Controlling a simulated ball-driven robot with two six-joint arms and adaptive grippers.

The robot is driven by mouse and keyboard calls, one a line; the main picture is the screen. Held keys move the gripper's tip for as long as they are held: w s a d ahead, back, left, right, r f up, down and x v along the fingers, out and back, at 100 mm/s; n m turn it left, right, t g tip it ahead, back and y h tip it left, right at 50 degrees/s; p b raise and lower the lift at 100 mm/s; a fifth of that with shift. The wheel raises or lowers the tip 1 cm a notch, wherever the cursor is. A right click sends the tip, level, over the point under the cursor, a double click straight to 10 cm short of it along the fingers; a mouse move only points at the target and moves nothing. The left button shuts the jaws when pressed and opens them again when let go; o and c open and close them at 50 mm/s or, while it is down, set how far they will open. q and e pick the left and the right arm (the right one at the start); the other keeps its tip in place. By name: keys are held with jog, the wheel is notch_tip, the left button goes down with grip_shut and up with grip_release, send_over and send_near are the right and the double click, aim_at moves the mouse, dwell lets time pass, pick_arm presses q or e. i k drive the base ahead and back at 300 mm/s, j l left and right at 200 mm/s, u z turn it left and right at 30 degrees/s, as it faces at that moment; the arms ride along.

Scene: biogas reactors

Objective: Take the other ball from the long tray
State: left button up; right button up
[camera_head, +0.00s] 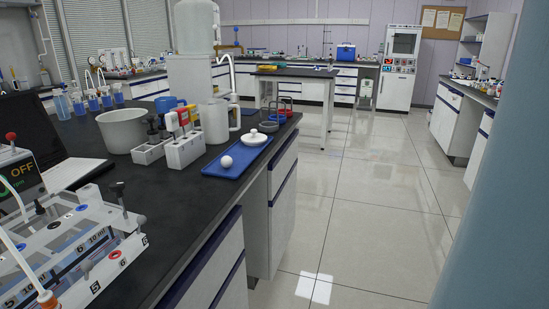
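A long blue tray (243,161) lies on the black bench top, close to the bench's right edge. One white ball (226,161) rests in the near part of the tray. A round white dish or lid with a knob-like top (253,138) sits in the far part; whether that top is a separate ball is too small to tell. Neither of my grippers is in view.
Left of the tray stand grey-white blocks (185,150), a white mug (214,122) and a large white pot (122,130). A numbered rack (75,240) fills the near left. The tiled floor (350,220) right of the bench is clear.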

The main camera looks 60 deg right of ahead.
aim_at(226, 161)
jog(key=z, duration=1.55)
jog(key=i+l+u, duration=0.1)
jog(key=u, duration=0.35)
jog(key=l+u, duration=0.15)
jog(key=u, duration=0.3)
jog(key=l+u, duration=0.15)
jog(key=u, duration=0.3)
jog(key=i+l+u, duration=0.1)
jog(key=u, duration=0.3)
jog(key=l+u, duration=0.2)
jog(key=u, duration=0.25)
